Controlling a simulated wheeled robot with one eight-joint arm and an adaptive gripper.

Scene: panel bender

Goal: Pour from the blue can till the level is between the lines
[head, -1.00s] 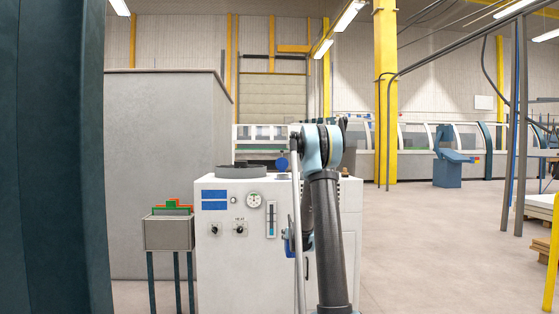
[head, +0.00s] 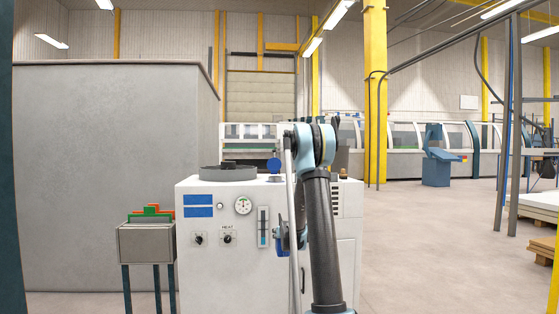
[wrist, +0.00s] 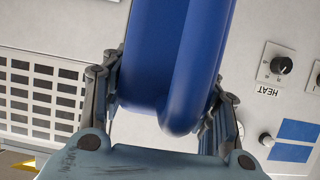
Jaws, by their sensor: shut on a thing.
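The blue can (wrist: 150,45) fills the middle of the wrist view, its thick handle running down the near side. My gripper (wrist: 168,92) is shut on it, a finger on each side. In the head view, a small part of the blue can (head: 281,238) shows left of my arm, in front of the white machine (head: 215,265); its spout and contents are hidden. The machine's front has an upright level gauge (head: 263,227) with a blue strip; its lines and level are too small to read. A round blue cap (head: 273,165) stands on the machine's top.
The machine also carries a dial (head: 243,205), a HEAT knob (head: 227,239) and a dark round ring (head: 228,173) on top. A grey bin on legs (head: 146,243) stands at its left, before a large grey enclosure (head: 110,170).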

